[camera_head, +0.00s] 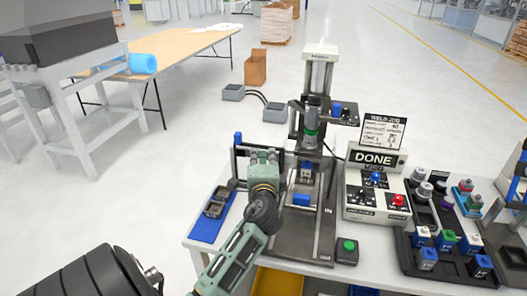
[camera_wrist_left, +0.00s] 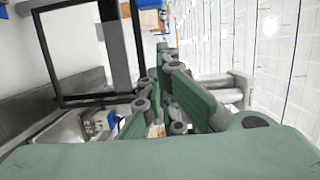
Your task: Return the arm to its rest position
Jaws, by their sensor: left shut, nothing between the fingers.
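My left gripper (camera_head: 262,158), green and grey, hangs over the front left part of the press fixture. Its green fingers (camera_wrist_left: 165,85) lie together in the left wrist view, shut with nothing seen between them. The arm comes in from the bottom of the head view. A black frame (camera_head: 240,165) stands close by the gripper; in the left wrist view the black frame (camera_wrist_left: 85,55) is at the upper left. From these views I cannot tell whether they touch. My right gripper is not in view.
The press (camera_head: 318,85) stands behind the gripper. To the right are a control box (camera_head: 355,190) with a screen reading DONE, a green button box (camera_head: 347,250) and a black rack (camera_head: 408,262) of small parts. A blue mat (camera_head: 205,228) lies left. Open floor lies beyond the table.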

